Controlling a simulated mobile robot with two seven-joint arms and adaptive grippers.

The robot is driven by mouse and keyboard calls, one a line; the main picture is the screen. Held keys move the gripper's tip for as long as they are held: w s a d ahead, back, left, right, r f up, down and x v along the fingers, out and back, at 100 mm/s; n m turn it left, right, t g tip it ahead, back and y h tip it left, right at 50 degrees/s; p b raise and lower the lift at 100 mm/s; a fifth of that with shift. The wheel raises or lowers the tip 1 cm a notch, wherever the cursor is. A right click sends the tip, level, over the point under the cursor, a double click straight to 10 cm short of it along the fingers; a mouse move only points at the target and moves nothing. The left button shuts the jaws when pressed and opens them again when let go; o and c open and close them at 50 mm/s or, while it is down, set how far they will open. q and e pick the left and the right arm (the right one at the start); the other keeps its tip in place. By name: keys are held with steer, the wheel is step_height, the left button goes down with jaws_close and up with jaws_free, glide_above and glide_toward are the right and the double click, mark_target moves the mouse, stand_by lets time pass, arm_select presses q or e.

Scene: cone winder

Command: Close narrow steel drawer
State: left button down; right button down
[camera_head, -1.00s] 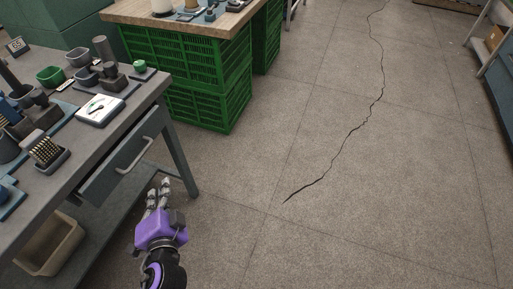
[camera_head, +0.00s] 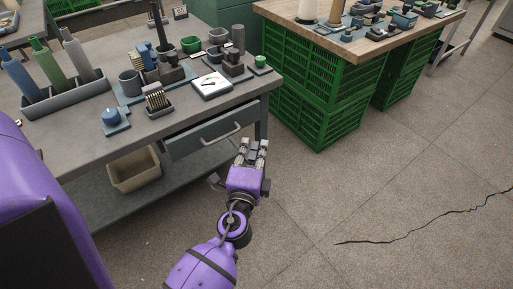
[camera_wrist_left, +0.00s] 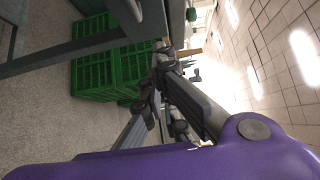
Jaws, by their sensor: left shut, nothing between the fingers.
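The narrow steel drawer (camera_head: 190,145) is under the front edge of the grey workbench, near its right end. Its front, with a pale bar handle (camera_head: 222,136), seems to stand a little forward of the bench edge; how far is hard to tell. My left gripper (camera_head: 254,146) is in front of the drawer, just right of the handle. Its fingers are shut and empty, pointing towards the bench. I cannot tell whether they touch the drawer. In the left wrist view the drawer handle (camera_wrist_left: 134,9) shows at the top, beyond the fingers (camera_wrist_left: 163,62). My right gripper is not in view.
The grey workbench (camera_head: 85,129) carries bottles in a tray, cups and small fixtures. A beige bin (camera_head: 134,176) sits on its lower shelf. Green crates (camera_head: 318,110) under a wooden top stand to the right. The floor (camera_head: 350,200) at right is clear.

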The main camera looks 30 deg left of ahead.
mark_target(241, 115)
arm_select(q)
steer(key=w+a+p, duration=0.1)
steer(key=w+a, duration=0.5)
steer(key=w, duration=0.1)
steer(key=shift+w, duration=0.2)
steer(key=shift+a, duration=0.1)
steer(key=a, duration=0.1)
steer(key=w+a, duration=0.1)
steer(key=a, duration=0.2)
steer(key=shift+w+a+f+b, duration=0.1)
steer(key=shift+w+a+b, duration=0.1)
steer(key=shift+w+b, duration=0.15)
steer(key=shift+a+r, duration=0.1)
steer(key=shift+r, duration=0.1)
